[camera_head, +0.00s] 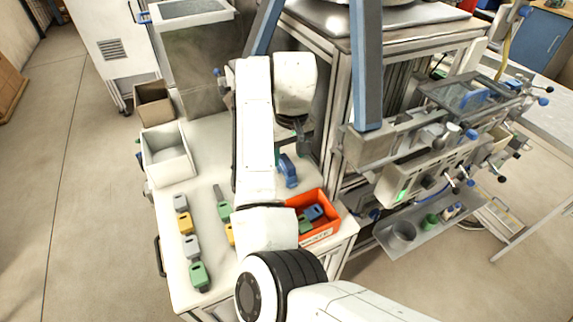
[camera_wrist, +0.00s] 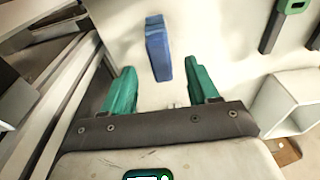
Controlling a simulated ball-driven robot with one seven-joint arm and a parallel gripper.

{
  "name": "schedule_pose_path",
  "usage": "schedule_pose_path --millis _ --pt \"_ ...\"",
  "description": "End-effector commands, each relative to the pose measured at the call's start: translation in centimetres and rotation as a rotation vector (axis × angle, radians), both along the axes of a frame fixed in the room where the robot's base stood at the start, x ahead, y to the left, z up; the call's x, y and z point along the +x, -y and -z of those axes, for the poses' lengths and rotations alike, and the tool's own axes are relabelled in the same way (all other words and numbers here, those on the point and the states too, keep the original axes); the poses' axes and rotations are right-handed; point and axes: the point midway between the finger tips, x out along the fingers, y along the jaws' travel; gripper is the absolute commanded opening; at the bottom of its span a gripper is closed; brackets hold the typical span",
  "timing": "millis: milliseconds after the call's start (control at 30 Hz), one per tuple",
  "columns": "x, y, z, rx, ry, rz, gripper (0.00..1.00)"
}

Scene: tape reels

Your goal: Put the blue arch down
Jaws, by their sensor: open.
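The blue arch (camera_head: 288,172) is on the white tabletop behind the orange bin, beside the metal frame. In the wrist view the blue arch (camera_wrist: 157,48) shows as a narrow upright shape ahead of the gap between the fingertips. My gripper (camera_wrist: 161,68) is open, with its two green fingers spread to either side and clear space between each finger and the arch. In the head view my arm hides most of the gripper.
An orange bin (camera_head: 327,233) with blue and green pieces stands at the table's front right. Several grey, yellow and green pieces (camera_head: 200,275) line the left side. A white open box (camera_head: 167,155) stands at the back left. The metal frame (camera_wrist: 62,90) is close on the left.

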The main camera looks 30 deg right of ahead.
Motion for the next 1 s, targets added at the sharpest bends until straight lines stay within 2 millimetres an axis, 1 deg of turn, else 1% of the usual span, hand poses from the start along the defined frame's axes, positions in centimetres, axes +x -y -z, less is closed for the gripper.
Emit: schedule_pose_path --millis 33,200,300,500,1000 --pt "-0.1 0.1 -1.0 -0.001 0.004 0.001 0.59" --pt "-0.4 -0.1 -4.1 0.002 0.002 0.001 0.59" --pt "-0.6 -0.1 -5.2 0.003 0.001 0.0 0.59" --pt "-0.7 0.0 -5.8 0.001 -0.001 -0.001 0.59" --pt "-0.7 0.0 -5.7 0.0 -0.001 -0.001 0.59"
